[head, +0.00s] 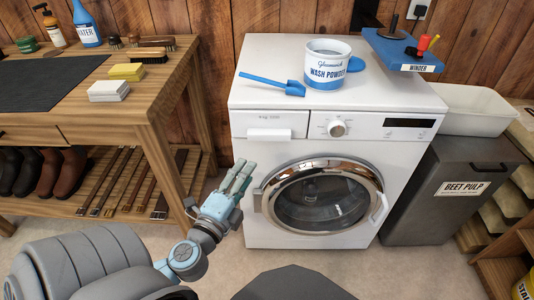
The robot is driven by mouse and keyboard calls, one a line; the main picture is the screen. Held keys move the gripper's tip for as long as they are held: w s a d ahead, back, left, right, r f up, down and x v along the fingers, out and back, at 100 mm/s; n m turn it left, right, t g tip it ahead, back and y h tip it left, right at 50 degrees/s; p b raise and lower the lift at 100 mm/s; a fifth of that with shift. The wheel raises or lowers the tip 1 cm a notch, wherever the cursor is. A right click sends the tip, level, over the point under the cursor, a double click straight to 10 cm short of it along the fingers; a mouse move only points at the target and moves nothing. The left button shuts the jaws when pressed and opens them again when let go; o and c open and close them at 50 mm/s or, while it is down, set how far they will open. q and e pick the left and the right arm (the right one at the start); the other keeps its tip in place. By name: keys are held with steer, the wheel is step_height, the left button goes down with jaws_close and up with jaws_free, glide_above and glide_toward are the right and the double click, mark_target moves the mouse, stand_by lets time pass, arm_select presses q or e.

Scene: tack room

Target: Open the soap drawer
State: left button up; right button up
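The washing machine (290,165) stands ahead, white, with a round chrome-rimmed door (322,197) that is closed. The soap drawer (272,120) is at the upper left of its front, flush with the panel, with a white handle (269,135) along its lower part. My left gripper (246,170) is in front of the machine's left side, below the drawer handle and apart from it. Its fingers point up and away, look spread apart, and hold nothing that I can see. My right gripper is not in view.
A wash powder tub (327,72) and blue scoop (272,84) are on top of the machine, beside a blue winder stand (402,52). A wooden bench (155,108) stands left. Space before the drawer is clear.

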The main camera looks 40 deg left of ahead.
mark_target(269, 139)
arm_select(q)
steer(key=x, duration=1.3)
steer(key=shift+w+a+r, duration=0.1)
steer(key=shift+w+r, duration=0.05)
steer(key=shift+w, duration=0.2)
jaws_close()
steer(key=shift+s, duration=0.1)
